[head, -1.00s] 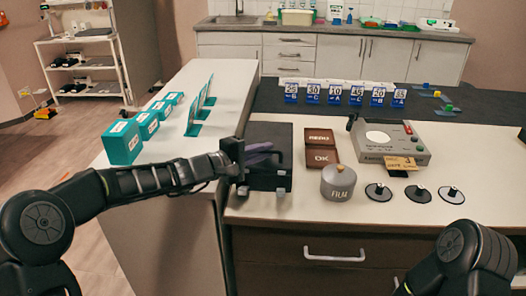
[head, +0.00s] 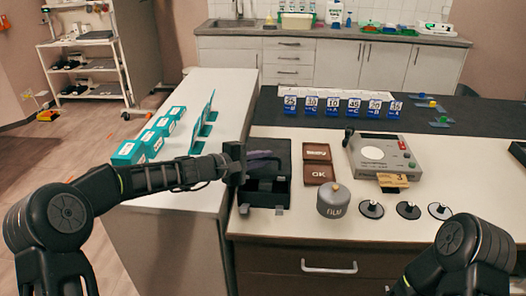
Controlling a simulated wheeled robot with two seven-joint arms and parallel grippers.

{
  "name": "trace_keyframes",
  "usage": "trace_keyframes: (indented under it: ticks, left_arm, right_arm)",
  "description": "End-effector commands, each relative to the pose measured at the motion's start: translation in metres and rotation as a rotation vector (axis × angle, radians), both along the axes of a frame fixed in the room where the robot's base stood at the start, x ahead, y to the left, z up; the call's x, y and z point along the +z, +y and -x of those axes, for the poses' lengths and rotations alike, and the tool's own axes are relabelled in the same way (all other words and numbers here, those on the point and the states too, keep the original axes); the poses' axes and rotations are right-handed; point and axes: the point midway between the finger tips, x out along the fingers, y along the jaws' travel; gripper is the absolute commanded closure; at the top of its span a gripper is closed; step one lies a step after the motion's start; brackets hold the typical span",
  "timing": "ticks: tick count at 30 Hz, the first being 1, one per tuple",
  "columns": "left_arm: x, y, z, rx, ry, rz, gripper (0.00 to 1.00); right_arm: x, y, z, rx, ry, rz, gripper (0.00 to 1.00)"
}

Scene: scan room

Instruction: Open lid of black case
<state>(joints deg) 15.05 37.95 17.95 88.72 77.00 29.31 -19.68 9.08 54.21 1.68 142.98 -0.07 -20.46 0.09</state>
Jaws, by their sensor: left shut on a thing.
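The black case (head: 265,200) sits at the left end of the white counter, with two grey latches along its front edge. Its dark lid (head: 279,147) appears raised toward the back, and a dark purple-grey piece (head: 263,166) shows between lid and front. My left gripper (head: 240,162) is at the left side of the case, shut on what looks like the lid's left edge; the fingertips are partly hidden in the dark area. My right gripper is out of view; only part of my right arm shows at the lower right.
Brown boxes (head: 318,174), a grey film canister (head: 333,200) and several black discs (head: 408,210) stand to the right of the case. A grey device (head: 383,156) is further right. Teal boxes (head: 128,152) line the side counter (head: 190,190) on the left.

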Motion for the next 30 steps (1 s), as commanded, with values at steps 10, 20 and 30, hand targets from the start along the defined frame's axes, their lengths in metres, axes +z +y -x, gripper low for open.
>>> trace_keyframes:
  ticks: [10, 20, 30]
  left_arm:
    - [0.051, -0.001, -0.025, -0.001, 0.074, 0.0, 1.0]
    - [0.086, -0.001, -0.052, -0.001, 0.127, -0.003, 1.0]
    - [0.09, 0.0, -0.064, 0.0, 0.197, 0.0, 1.0]
  right_arm:
    - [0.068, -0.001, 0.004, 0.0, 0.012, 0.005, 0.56]
    - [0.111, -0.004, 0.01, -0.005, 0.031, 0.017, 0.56]
    - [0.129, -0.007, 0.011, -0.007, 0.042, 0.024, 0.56]
